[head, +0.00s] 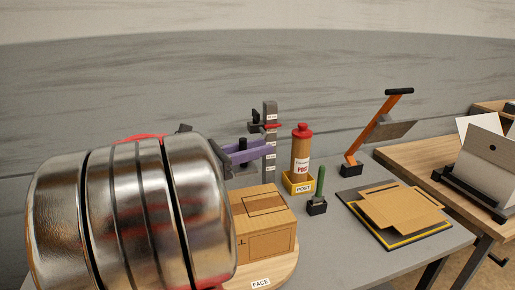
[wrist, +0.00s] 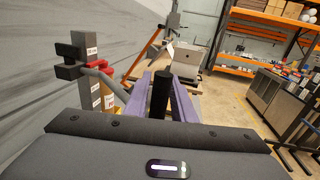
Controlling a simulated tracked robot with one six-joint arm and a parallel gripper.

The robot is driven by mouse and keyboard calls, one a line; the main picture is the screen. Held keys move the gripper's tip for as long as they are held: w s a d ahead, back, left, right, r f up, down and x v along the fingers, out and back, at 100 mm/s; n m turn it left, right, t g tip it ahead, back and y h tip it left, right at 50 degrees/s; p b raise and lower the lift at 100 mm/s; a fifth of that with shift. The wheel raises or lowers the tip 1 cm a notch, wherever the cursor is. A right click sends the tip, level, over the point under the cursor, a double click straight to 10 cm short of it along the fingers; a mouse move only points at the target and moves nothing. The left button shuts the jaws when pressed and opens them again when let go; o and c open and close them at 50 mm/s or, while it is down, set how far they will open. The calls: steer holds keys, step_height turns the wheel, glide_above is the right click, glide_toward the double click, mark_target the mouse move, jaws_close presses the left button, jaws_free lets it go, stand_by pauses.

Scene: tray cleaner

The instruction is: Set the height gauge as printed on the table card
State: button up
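The height gauge is a grey upright post (head: 270,140) with several small white labels, too small to read. A red pointer (head: 268,126) and black slider (head: 253,127) sit on its upper part. In the wrist view the post (wrist: 87,45) is at the upper left, with the red pointer (wrist: 97,65) and a grey curved arm leading toward my gripper. My purple-fingered gripper (head: 250,152) is beside the post. In the wrist view a black upright handle (wrist: 161,95) stands between the fingers (wrist: 162,82); I cannot tell whether they press on it. I see no readable setting.
A cardboard box (head: 264,225) stands on a round board labelled FACE (head: 261,283). My metal arm hides the left.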

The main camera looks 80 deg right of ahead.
steer(key=shift+o, duration=1.3)
step_height(320, 180, up, 10)
steer(key=shift+c, duration=0.4)
